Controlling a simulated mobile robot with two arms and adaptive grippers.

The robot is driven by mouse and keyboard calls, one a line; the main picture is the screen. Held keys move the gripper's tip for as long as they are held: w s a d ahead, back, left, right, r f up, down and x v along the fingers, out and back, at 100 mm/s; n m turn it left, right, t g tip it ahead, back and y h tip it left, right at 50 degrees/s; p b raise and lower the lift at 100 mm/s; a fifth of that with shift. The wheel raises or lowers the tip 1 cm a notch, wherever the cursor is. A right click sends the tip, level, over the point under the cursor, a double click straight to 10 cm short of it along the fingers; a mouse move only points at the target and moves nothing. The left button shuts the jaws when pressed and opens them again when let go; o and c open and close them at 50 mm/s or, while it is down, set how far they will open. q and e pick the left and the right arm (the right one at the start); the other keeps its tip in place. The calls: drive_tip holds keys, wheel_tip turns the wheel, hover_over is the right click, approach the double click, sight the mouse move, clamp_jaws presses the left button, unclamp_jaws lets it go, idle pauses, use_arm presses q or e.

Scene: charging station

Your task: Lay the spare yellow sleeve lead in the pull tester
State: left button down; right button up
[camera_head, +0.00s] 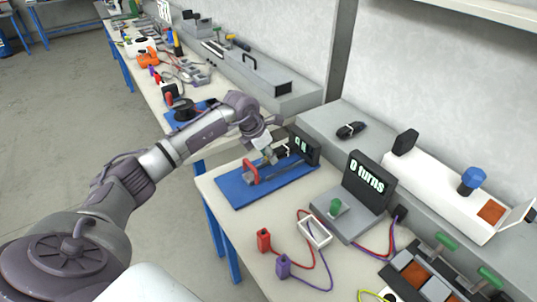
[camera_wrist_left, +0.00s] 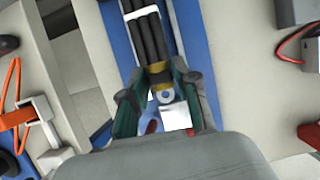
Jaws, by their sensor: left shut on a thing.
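The pull tester is at the middle of the head view, with a dark "0 N" display (camera_head: 304,147) and a red handle (camera_head: 251,172) on a blue base (camera_head: 237,191). My left gripper (camera_head: 268,153) is low over this base, between the handle and the display. In the left wrist view the left gripper (camera_wrist_left: 163,100) is shut on the yellow sleeve lead (camera_wrist_left: 150,42). The lead shows black strands, a yellow band and a metal ring lug between the fingers. I cannot tell whether the lead touches the tester. My right gripper is not in view.
A turn counter reading "0 turns" (camera_head: 367,182) stands right of the tester. Red (camera_head: 264,240) and purple (camera_head: 283,266) plugs with leads lie in front, beside a white frame (camera_head: 314,232). A grey ledge (camera_head: 318,122) runs behind. The front left bench corner is clear.

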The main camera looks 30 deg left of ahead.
sight(269, 163)
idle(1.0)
use_arm(q)
drive_tip(key=shift+f+b, duration=1.45)
drive_tip(key=shift+f, duration=0.35)
drive_tip(key=c, duration=1)
unclamp_jaws()
drive_tip(key=shift+o, duration=1.1)
drive_tip(key=shift+f, duration=0.1)
drive_tip(key=v, duration=1.2)
